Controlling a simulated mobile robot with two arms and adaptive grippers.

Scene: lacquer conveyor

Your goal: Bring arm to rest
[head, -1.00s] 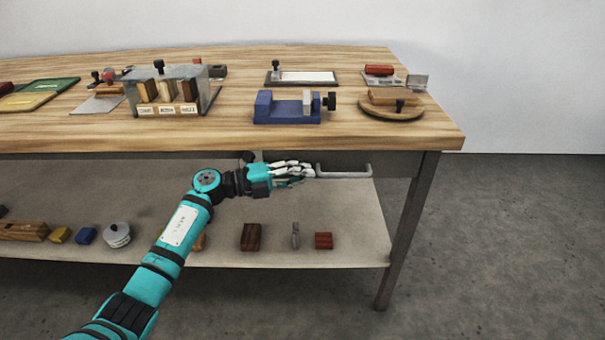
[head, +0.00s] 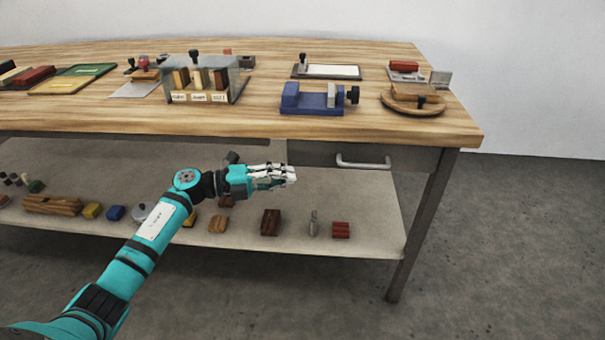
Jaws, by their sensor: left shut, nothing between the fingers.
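My left arm comes in from the lower left, teal with black joints. Its gripper (head: 292,174) is shut and empty, pointing right. It is in front of the bench, below the tabletop edge, and appears above the lower shelf in the picture. The gripper is apart from the drawer handle (head: 363,163), which is to its right. The drawer (head: 345,152) looks closed. My right gripper is not in view.
The wooden tabletop (head: 250,122) carries a blue vise (head: 312,103), a block holder (head: 203,97) and a round board (head: 412,110). The lower shelf (head: 370,220) holds several small blocks. Open floor (head: 520,250) lies right of the bench leg (head: 418,235).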

